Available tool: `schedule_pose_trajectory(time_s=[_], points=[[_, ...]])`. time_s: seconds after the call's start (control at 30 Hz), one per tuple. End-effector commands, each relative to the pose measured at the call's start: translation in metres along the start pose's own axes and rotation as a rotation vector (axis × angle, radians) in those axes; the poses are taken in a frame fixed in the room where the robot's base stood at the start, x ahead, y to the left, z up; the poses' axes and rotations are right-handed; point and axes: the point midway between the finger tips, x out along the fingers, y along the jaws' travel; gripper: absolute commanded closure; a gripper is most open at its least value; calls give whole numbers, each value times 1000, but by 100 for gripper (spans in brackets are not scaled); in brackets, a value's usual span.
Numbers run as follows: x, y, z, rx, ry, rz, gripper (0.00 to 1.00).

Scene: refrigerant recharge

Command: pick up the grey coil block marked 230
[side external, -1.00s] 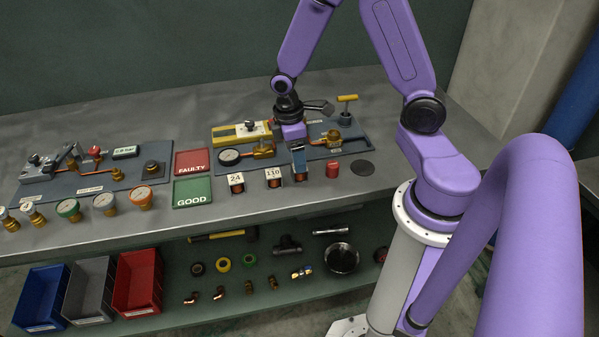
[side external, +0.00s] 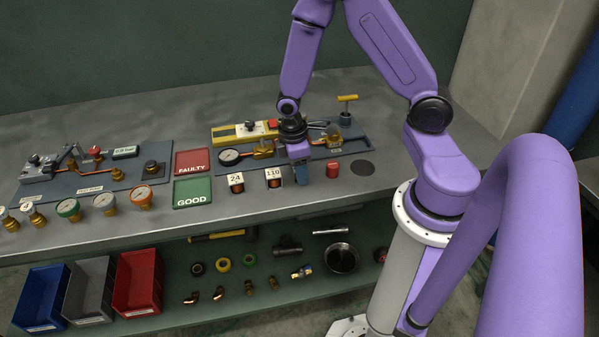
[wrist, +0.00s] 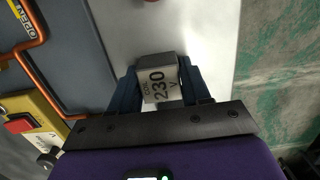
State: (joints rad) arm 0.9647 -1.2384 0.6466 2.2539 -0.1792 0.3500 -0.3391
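The grey coil block marked 230 (wrist: 160,82) shows in the wrist view, standing on the grey bench, its label facing the camera and slightly turned against the gripper. My gripper (wrist: 160,75) points down with its dark blue fingers on either side of the block. The fingers look open, with little clearance; a gap shows by the right finger, and contact on the left is unclear. In the side external view my gripper (side external: 303,185) is low at the bench's front, right of the block marked 110 (side external: 273,177), and hides the 230 block.
The block marked 24 (side external: 236,182) stands left of the 110 block. A red cylinder (side external: 332,170) and a dark disc (side external: 363,168) are close on the right. A panel with copper pipes and gauge (side external: 229,157) lies behind. The green GOOD tray (side external: 192,192) is further left.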

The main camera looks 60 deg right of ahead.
Motion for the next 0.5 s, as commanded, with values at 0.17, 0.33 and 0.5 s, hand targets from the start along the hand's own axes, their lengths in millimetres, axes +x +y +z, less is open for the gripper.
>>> schedule_pose_trajectory(time_s=[0.17,0.33,0.5], points=[[0,0,0,0,0,0,82],[-1,0,0,0,0,0,82],[-6,0,0,1,1,1,82]])
